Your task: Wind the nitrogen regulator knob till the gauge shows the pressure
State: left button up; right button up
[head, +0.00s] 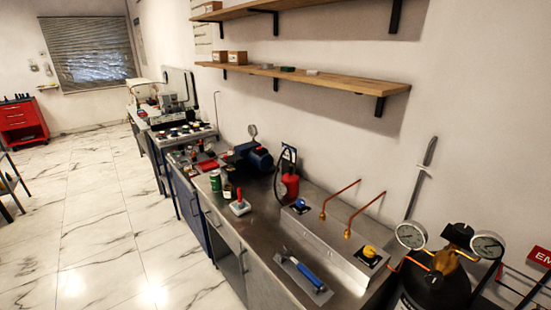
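A dark gas cylinder (425,290) stands at the lower right, partly cut off by the frame's bottom edge. On it sits a brass regulator body (445,262) with a black knob-like part (460,235) above it. Two round white-faced gauges flank it, a left gauge (411,235) and a right gauge (487,246). Their needles and numbers are too small to read. I cannot tell whether the cylinder is marked nitrogen. Neither of my grippers is in view.
A metal bench (262,225) runs along the wall. On it are a steel box (330,243) with a blue knob (300,204) and a yellow knob (369,251), a blue-handled trowel (303,272) and a red extinguisher-like bottle (290,187). The tiled floor (100,230) at left is clear.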

aim_at(433, 279)
jog(key=z, duration=1.35)
